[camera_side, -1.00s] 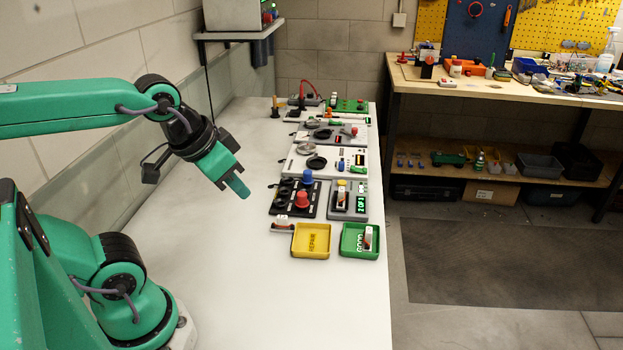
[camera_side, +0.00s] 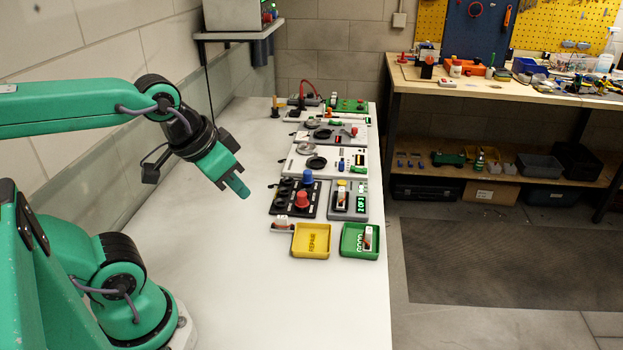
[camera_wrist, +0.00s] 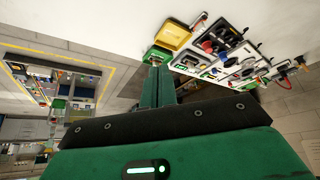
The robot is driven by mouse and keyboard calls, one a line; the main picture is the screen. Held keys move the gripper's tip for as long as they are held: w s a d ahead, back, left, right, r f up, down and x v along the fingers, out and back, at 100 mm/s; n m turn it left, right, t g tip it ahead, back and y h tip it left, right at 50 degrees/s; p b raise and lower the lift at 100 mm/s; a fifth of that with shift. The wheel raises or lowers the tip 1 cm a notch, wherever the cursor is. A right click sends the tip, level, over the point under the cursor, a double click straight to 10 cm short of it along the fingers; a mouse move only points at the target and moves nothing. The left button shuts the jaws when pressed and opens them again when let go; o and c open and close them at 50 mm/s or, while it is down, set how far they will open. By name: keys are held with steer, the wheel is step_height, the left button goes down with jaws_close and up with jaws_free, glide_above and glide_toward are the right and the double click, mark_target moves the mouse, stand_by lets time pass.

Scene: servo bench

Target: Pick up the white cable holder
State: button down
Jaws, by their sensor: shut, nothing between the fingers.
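My gripper (camera_side: 242,191) hangs over the white bench to the left of the row of devices, angled down, with its fingers together and empty. In the wrist view its green fingers (camera_wrist: 158,70) lie side by side. A small white piece with a dark and reddish part (camera_side: 282,224) lies left of the yellow tray. Similar white pieces show in the green tray (camera_side: 345,252) and on the grey display unit (camera_side: 361,210). Which of them is the white cable holder I cannot tell at this size. My gripper is apart from all of them.
The yellow tray (camera_side: 311,254) marked REPAIR stands beside the green one. Behind are a black panel (camera_side: 280,208) with blue and red knobs and several white and grey device panels (camera_side: 300,163). The near bench is clear. A wall lies left.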

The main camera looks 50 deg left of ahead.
stand_by(0.3)
steer(key=c, duration=1.3)
jaws_free()
steer(key=n+g, duration=0.6)
steer(key=n, duration=0.3)
glide_above(342, 189)
steer(key=f, duration=1.2)
steer(key=shift+s+f, duration=0.2)
steer(key=shift+f, duration=0.15)
steer(key=shift+w+f, duration=0.2)
steer(key=shift+f, duration=0.15)
